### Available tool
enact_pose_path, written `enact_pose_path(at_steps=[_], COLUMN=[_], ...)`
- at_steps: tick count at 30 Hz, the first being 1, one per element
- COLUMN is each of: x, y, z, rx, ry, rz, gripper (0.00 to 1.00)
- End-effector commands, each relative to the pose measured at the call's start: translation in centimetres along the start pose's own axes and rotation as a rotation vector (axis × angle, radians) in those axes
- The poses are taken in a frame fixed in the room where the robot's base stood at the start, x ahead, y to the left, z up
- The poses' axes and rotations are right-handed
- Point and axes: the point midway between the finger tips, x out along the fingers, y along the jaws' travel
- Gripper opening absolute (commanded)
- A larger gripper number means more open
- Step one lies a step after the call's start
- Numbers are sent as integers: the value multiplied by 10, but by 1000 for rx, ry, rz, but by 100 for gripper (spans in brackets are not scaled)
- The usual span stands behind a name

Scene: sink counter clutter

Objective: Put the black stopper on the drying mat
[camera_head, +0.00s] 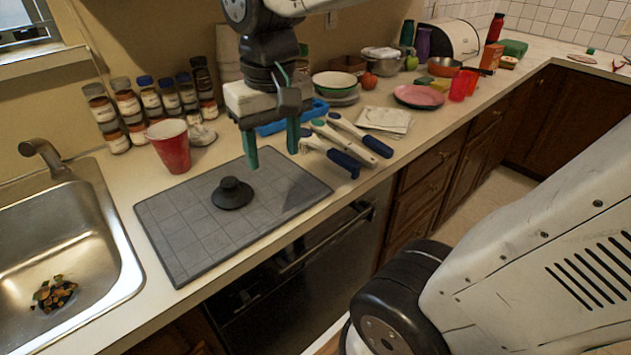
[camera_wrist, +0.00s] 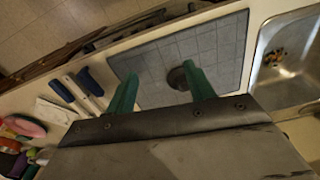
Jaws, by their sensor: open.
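The black stopper (camera_head: 232,193) sits upright on the grey drying mat (camera_head: 178,237), near its middle. In the wrist view the stopper (camera_wrist: 178,78) shows beside one finger, which partly hides it, with the mat (camera_wrist: 222,52) around it. My gripper (camera_head: 271,158) is open and empty, above the mat and to the right of the stopper, apart from it.
The steel sink (camera_head: 85,230) with scraps in it lies left of the mat. A red cup (camera_head: 170,148) and several spice jars stand behind. Blue-handled utensils (camera_head: 350,150) lie right of the mat. Dishes and other clutter fill the counter farther right. The counter's front edge runs close to the mat.

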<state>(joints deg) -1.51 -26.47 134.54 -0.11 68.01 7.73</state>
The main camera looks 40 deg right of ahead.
Motion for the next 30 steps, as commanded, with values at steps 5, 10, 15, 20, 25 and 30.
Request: enact_pose_path(at_steps=[5,10,15,20,25,30], x=[8,17,19,19,19,19], y=[13,18,19,19,18,18], z=[65,92,97,96,96,96], rx=[-67,-100,-107,-107,-106,-106], ry=[34,46,46,46,46,46], rz=[-1,0,1,1,1,1], gripper=[53,53,53,53,53,53])
